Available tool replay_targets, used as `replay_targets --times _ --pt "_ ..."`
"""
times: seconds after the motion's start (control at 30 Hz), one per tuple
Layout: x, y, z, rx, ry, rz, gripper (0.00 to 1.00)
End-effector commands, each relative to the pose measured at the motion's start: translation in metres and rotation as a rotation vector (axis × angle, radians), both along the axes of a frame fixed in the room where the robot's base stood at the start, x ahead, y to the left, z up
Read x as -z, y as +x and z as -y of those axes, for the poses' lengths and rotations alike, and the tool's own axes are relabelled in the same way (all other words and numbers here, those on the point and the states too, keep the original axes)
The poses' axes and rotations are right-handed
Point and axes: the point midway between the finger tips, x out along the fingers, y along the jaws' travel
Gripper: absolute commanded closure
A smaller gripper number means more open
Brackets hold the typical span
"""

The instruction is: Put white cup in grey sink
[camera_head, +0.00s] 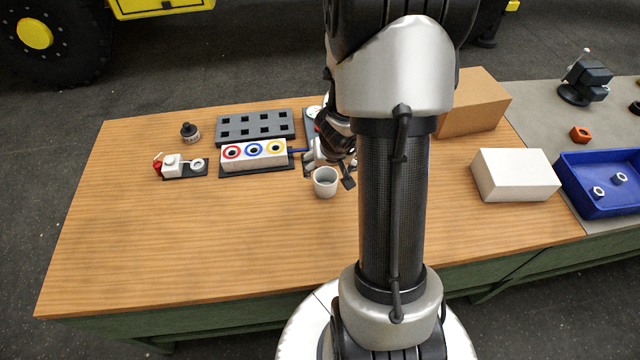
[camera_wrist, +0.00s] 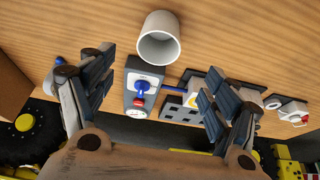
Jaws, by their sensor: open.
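The white cup (camera_head: 325,183) stands upright on the wooden table, left of my arm in the head view. In the wrist view the cup (camera_wrist: 158,40) shows at the top middle, its open mouth visible. My gripper (camera_head: 333,168) is just behind and above the cup, partly hidden by my arm. In the wrist view my gripper (camera_wrist: 157,77) has its fingers wide apart with nothing between them in its grasp; the cup lies ahead, between and beyond the fingertips. I cannot make out a grey sink in either view.
Behind the cup are a white block with coloured rings (camera_head: 254,153) and a grey rack with square holes (camera_head: 254,127). A white box (camera_head: 515,174), a cardboard box (camera_head: 474,104) and a blue tray (camera_head: 600,205) are at right. The table's front left is clear.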

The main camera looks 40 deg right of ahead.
Motion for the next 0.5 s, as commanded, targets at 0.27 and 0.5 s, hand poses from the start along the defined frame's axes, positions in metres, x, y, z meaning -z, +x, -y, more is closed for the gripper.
replay_targets --times 0.27,0.5 --pt "0.059 0.019 0.011 0.0 0.001 0.0 0.19" --pt "0.076 0.027 0.016 -0.001 0.0 0.0 0.19"
